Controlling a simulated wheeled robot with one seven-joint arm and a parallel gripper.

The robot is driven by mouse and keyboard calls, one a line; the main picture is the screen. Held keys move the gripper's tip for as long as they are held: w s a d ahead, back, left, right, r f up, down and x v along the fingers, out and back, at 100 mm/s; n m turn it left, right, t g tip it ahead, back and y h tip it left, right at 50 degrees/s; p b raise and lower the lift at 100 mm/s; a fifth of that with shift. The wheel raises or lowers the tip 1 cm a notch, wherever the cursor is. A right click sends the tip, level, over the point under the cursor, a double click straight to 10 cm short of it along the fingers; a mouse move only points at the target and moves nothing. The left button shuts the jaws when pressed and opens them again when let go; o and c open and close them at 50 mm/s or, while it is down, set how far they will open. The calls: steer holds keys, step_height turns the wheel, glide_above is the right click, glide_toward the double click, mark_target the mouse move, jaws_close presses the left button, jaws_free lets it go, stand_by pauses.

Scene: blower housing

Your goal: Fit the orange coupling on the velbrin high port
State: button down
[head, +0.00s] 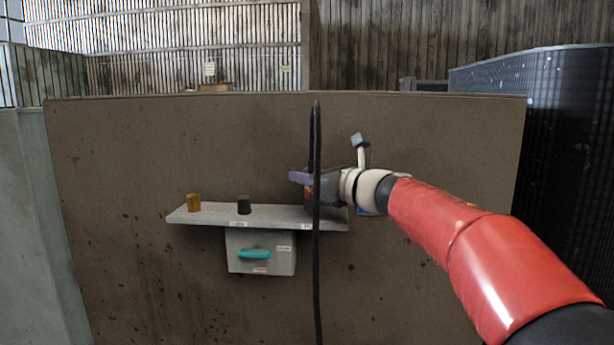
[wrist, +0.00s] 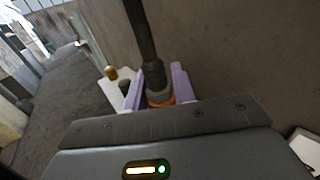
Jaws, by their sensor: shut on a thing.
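My gripper (head: 303,178), with pale purple fingers, is at the right end of the shelf in the head view, beside the black hose. In the wrist view its fingers (wrist: 159,86) are on either side of the hose end, shut on the orange coupling (wrist: 168,101). Only a little orange shows; the rest is hidden. The black hose (head: 317,270) runs up and down in front of the panel. A brass-coloured stub (head: 194,203) and a dark stub (head: 244,205) stand upright on the shelf. The labels are too small to read, so I cannot tell which is the velbrin high port.
The light grey shelf (head: 275,217) sticks out from the brown panel (head: 120,150). Under it is a grey box (head: 286,266) with a teal handle (head: 255,254). A blue patch (head: 366,211) shows under my wrist. My arm covers the panel's right part; the left part is clear.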

steer(key=shift+f, duration=0.5)
steer(key=c, duration=1.1)
jaws_free()
steer(key=shift+d, duration=0.1)
steer(key=v, duration=0.7)
steer(key=shift+s+d, duration=0.25)
steer(key=shift+s, duration=0.05)
